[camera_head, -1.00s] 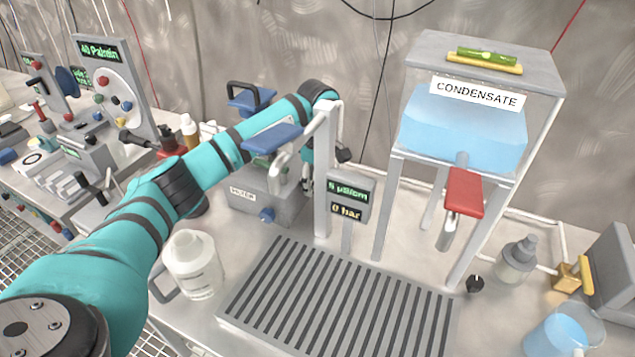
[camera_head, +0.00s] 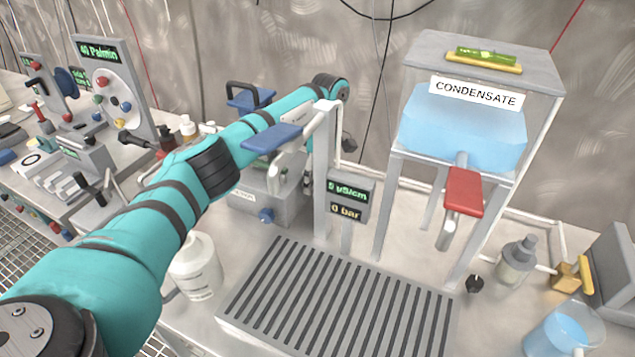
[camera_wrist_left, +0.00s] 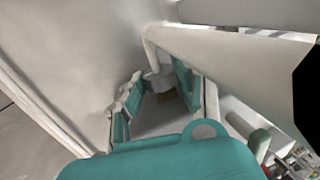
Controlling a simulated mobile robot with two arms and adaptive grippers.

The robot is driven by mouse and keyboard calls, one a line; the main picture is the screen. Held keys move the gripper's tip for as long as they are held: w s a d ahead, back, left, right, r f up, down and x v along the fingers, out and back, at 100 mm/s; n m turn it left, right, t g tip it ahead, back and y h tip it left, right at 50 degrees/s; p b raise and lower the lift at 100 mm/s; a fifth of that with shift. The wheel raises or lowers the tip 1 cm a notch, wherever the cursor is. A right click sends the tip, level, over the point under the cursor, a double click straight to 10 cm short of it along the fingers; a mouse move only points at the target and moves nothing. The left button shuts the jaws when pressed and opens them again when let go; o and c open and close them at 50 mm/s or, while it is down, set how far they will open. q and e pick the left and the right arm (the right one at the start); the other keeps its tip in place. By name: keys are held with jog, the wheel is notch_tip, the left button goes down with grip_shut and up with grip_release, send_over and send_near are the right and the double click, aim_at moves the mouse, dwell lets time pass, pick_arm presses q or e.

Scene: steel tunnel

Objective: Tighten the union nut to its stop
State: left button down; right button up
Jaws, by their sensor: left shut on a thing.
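My left arm reaches from the lower left to behind the white post (camera_head: 323,190) in the head view. My left gripper (camera_head: 308,180) is mostly hidden there by the post and the filter unit. In the left wrist view my left gripper (camera_wrist_left: 155,103) has its teal-padded fingers on either side of a pale grey round fitting, which I take to be the union nut (camera_wrist_left: 157,81). It is shut on it. A white pipe (camera_wrist_left: 151,45) runs up from the fitting, and a small brass-coloured patch shows below it. The nut's thread is not visible. My right gripper is out of view.
A grey filter box (camera_head: 262,207) with blue handles stands beside the post. The display (camera_head: 348,200) reads 0 bar. The condensate tank (camera_head: 462,130) with a red lever (camera_head: 463,192) is right of it.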

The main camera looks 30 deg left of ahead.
pick_arm(q)
jog(key=c, duration=0.9)
grip_release()
jog(key=shift+c, duration=0.2)
jog(key=v, duration=1.2)
